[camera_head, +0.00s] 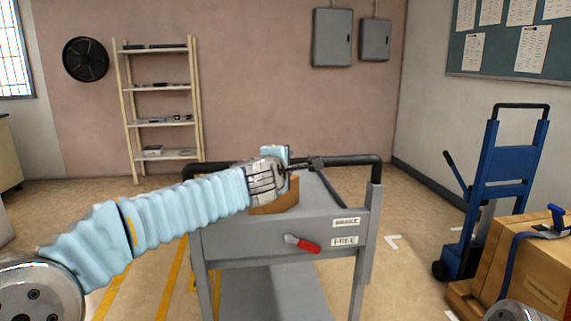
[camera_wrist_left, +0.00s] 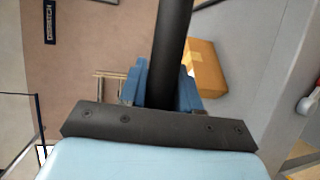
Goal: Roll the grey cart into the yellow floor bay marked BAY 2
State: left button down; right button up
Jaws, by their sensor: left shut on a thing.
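The grey cart (camera_head: 275,240) stands in front of me, with a black push handle (camera_head: 365,160) across its near top. A brown box (camera_head: 283,198) lies on its top deck. A red-tipped lever (camera_head: 303,243) on the front panel points right and slightly down, nearer the FREE label than the BRAKE label. My left gripper (camera_head: 289,166) is shut on the handle; the left wrist view shows the black bar (camera_wrist_left: 172,45) between its blue fingers (camera_wrist_left: 160,90). No BAY 2 lettering is legible. My right gripper is out of view.
A blue hand truck (camera_head: 500,185) and a large strapped carton (camera_head: 530,255) stand close on the right. A wooden shelf (camera_head: 160,120) stands against the back wall. The floor beyond and left of the cart looks clear. White marks (camera_head: 392,241) lie on the floor right of it.

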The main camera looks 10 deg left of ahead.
pick_arm(q)
jog(key=c, duration=0.9)
grip_release()
jog(key=v, duration=1.3)
jog(key=shift+s, duration=0.4)
jog(key=shift+r, duration=0.1)
